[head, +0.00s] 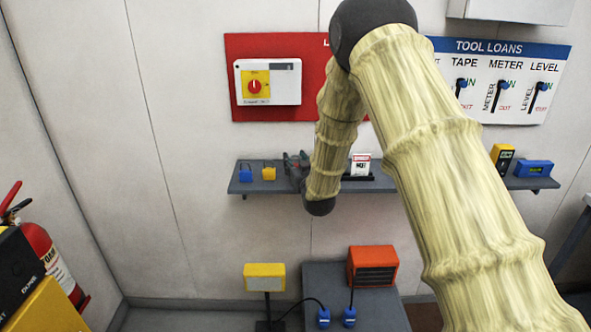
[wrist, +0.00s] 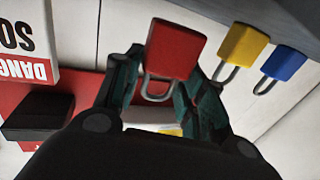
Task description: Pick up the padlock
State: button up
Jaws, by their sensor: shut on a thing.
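A red padlock (wrist: 176,49) with a grey shackle sits between the two fingers of my gripper (wrist: 164,72) in the wrist view. The fingers are shut on it, one on each side. The wrist view also shows the yellow padlock (wrist: 243,45) and the blue padlock (wrist: 284,63), apart from my fingers.
The grey wall shelf (head: 240,187) also bears a danger sign (head: 361,163) in a dark holder, close right of my gripper. A red board with a rotary isolator switch (head: 256,86) is above. A yellow box (head: 264,277) and an orange box (head: 373,266) are below.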

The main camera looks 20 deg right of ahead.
jog(key=shift+r, duration=0.5)
jog(key=shift+s+r+b, duration=0.1)
jog(key=shift+s+b, duration=0.25)
jog(key=s+a+r+b, duration=0.1)
jog(key=s+b, duration=0.2)
jog(key=s, duration=1.2)
jog(key=shift+a+r+b, duration=0.15)
jog(key=shift+r+b, duration=0.2)
jog(key=shift+s, duration=0.1)
